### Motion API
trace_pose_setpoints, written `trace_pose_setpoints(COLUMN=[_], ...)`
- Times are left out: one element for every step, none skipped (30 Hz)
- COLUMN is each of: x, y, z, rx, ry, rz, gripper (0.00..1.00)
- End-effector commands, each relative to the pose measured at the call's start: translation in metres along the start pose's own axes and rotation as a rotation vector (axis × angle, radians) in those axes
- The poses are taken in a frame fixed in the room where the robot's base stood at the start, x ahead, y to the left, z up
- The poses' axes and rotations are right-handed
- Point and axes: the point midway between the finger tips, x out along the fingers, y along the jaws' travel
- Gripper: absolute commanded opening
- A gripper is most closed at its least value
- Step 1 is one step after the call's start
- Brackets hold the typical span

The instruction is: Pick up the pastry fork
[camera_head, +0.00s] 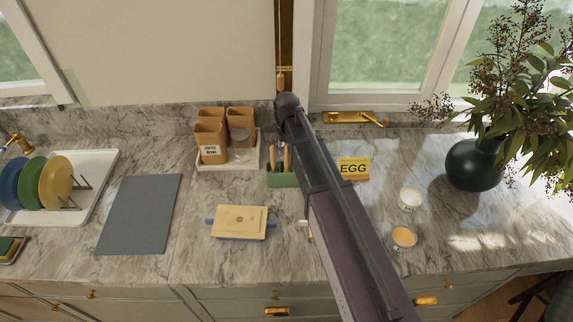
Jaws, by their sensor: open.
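I cannot make out a pastry fork for certain. A small green holder (281,180) stands near the middle of the counter, with a few brown-handled utensils (286,158) upright in it. My arm crosses in front of its right side and hides part of it. A small pale object (303,223) peeks out at the left edge of my arm; I cannot tell what it is. My gripper is not visible; my dark arm runs from the bottom up to a joint near the back wall.
A yellow EGG box (353,167) and two small jars (410,198) (402,237) stand right of my arm. A plant vase (474,165) is far right.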

Motion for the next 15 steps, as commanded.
trace_pose_setpoints(x=[0.0064,0.0077,0.0091,0.0099,0.0105,0.011,0.0111,0.0112,0.0111,0.011,0.0108,0.0106,0.0106,0.0105,0.0105], y=[0.0,0.0,0.0,0.0,0.0,0.0,0.0,0.0,0.0,0.0,0.0,0.0001,0.0001,0.0001,0.0001], z=[0.0,0.0,0.0,0.0,0.0,0.0,0.0,0.0,0.0,0.0,0.0,0.0,0.0,0.0,0.0], rx=[0.0,0.0,0.0,0.0,0.0,0.0,0.0,0.0,0.0,0.0,0.0,0.0,0.0,0.0,0.0], ry=[0.0,0.0,0.0,0.0,0.0,0.0,0.0,0.0,0.0,0.0,0.0,0.0,0.0,0.0,0.0], rz=[0.0,0.0,0.0,0.0,0.0,0.0,0.0,0.0,0.0,0.0,0.0,0.0,0.0,0.0,0.0], gripper=[0.44,0.44,0.44,0.44,0.44,0.44,0.44,0.44,0.44,0.44,0.44,0.44,0.44,0.44,0.44])
